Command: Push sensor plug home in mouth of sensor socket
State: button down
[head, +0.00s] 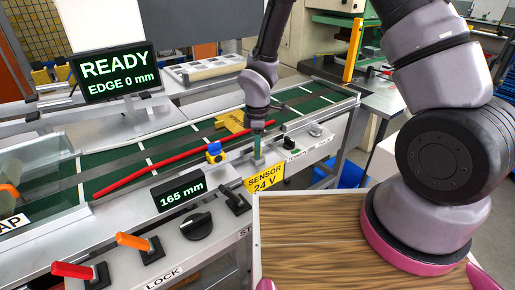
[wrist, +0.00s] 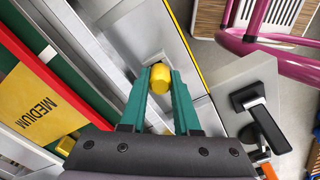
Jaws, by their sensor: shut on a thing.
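My gripper (wrist: 160,86) is shut on a yellow plug (wrist: 160,74), which I take to be the sensor plug. Its two teal fingers sit on either side of it. In the head view my gripper (head: 257,152) points down at the front rail, just behind the yellow SENSOR 24 V sign (head: 265,179). A grey block (wrist: 240,98), probably the sensor socket, shows in part beside the plug in the wrist view. The fingers and the plug cover the mouth, so I cannot tell how deep the plug sits.
A black lever (wrist: 265,125) stands right of my gripper in the wrist view. A blue and yellow part (head: 214,152) is left of it in the head view. A red bar (head: 150,160) crosses the green conveyor.

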jog(key=c, duration=0.6)
grip_release()
jog(key=shift+o, duration=0.2)
jog(key=shift+r, duration=0.1)
notch_tip(320, 180, up, 11)
dwell(1.0)
